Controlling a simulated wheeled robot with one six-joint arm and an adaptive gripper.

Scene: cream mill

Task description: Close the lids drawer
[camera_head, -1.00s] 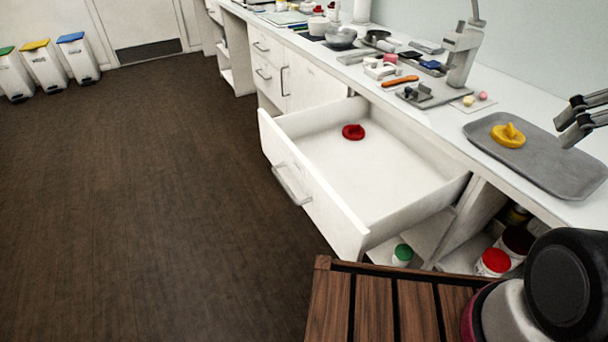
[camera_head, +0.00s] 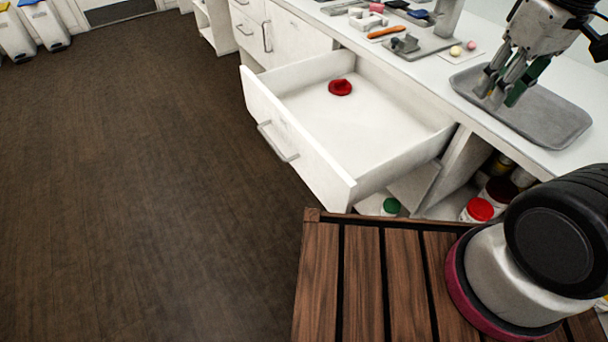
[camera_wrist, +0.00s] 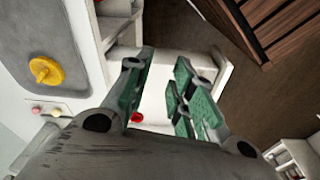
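The white drawer (camera_head: 292,134) is pulled far out from under the counter, with a metal bar handle (camera_head: 276,142) on its front. A red lid (camera_head: 340,87) lies inside near the back; it also shows in the wrist view (camera_wrist: 137,117). My gripper (camera_head: 502,94) is over the grey tray on the counter, right of the drawer and apart from it. In the wrist view its fingers (camera_wrist: 160,92) are spread with nothing between them, and part of the drawer shows beyond them.
The grey tray (camera_head: 562,128) holds a yellow lid (camera_wrist: 46,71), hidden behind my gripper in the head view. A metal stand and small items crowd the counter. Jars with red (camera_head: 480,209) and green lids sit on low shelves. The floor before the drawer is clear.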

